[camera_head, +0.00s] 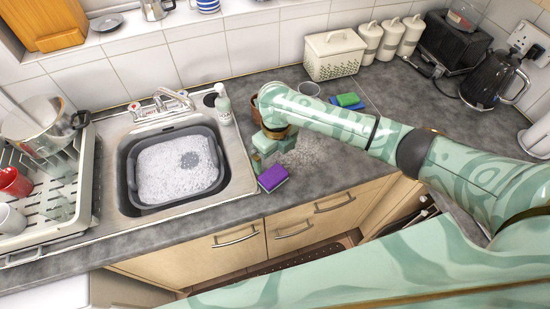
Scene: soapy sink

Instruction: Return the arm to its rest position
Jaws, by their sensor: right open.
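My right arm reaches in from the right over the counter. Its gripper (262,163) points down just right of the sink and is open. A purple sponge (272,178) with a dark underside lies near the counter's front edge, close to the fingertips. I cannot tell whether they touch, but the sponge is not clearly between the fingers. White suds (306,152) lie on the counter to the right of the gripper. My left gripper is not in view.
A grey basin (128,165) of suds sits in the sink, with a soap bottle (223,104) behind. A dish rack (88,170) stands left. Blue and green sponges (349,100), a white bin (333,55), canisters (390,38) and a black kettle (490,78) stand behind my arm.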

